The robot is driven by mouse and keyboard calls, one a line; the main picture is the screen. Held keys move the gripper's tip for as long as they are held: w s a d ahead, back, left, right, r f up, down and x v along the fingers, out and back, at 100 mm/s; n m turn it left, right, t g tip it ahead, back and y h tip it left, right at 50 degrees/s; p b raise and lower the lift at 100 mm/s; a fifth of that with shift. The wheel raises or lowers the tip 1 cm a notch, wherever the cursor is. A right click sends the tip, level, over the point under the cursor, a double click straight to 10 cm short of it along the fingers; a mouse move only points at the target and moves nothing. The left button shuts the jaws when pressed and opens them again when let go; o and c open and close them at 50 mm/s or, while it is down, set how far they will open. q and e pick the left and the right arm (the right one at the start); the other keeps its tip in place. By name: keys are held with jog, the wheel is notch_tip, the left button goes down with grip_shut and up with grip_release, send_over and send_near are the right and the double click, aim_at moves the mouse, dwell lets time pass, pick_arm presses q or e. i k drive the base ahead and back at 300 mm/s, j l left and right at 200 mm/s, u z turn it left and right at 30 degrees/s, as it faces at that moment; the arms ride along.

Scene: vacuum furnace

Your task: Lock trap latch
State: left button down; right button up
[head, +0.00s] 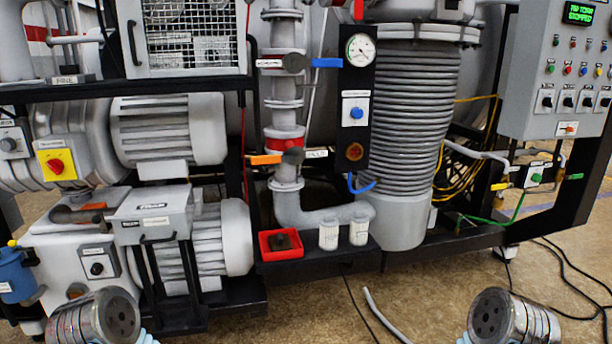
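No part is clearly readable as the trap latch. A grey box (152,214) with a small label sits at the lower left, with a black handle bar on its front. A vertical pipe stack with clamps holds an orange lever (265,159) and a blue lever (327,63), both pointing sideways. Each lever has a dark round hub and a small label. A large ribbed grey cylinder (406,120) stands to their right. Round metal ends of my two arms show at the bottom left and bottom right. Neither gripper's fingers can be seen.
A black panel carries a gauge (360,50) and a blue knob (356,113). A red tray (280,244) and two white jars (328,234) stand on a low black shelf. A control cabinet (556,72) is at the upper right. Hoses and cables lie on the otherwise open floor.

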aim_at(98, 219)
jog(key=u, duration=1.25)
